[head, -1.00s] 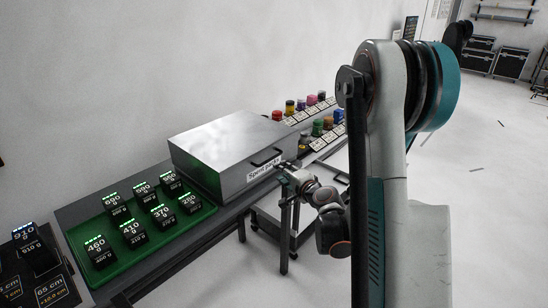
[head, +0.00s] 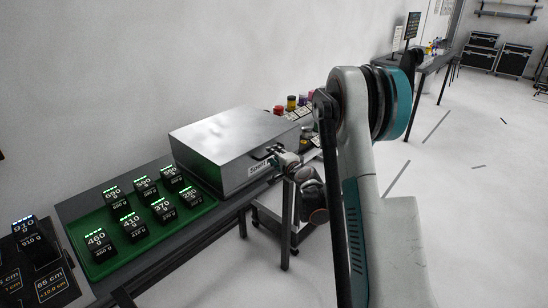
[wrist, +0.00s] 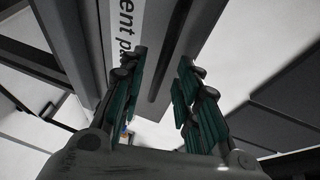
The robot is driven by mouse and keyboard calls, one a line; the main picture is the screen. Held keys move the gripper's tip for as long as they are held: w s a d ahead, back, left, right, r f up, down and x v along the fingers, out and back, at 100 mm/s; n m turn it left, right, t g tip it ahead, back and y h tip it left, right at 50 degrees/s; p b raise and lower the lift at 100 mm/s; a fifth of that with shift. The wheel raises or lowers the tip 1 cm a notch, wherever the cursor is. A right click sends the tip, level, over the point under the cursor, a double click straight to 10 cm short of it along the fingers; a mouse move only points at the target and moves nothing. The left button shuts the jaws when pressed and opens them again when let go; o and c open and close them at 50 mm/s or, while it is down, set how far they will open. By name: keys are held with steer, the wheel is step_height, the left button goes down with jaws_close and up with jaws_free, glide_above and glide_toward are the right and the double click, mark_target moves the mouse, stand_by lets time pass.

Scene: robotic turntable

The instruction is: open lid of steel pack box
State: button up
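The steel pack box (head: 225,140) sits on the dark bench with its flat lid down. Its front has a white label, partly covered in the head view; part of its lettering shows in the wrist view (wrist: 127,22). My gripper (head: 273,157) is at the upper front of the box, by its dark handle. In the wrist view my gripper (wrist: 157,78) is open, its teal-padded fingers apart. A long grey bar or edge of the box front (wrist: 172,50) runs between the fingers. I cannot tell whether they touch it.
A green tray (head: 190,222) with several black weight blocks lies left of the box. Colored jars (head: 292,102) stand behind it to the right. A second table (head: 425,62) is at the back right. Open floor lies to the right.

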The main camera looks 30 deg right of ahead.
steer(key=shift+w+f, duration=0.15)
steer(key=shift+w, duration=0.5)
jaws_close()
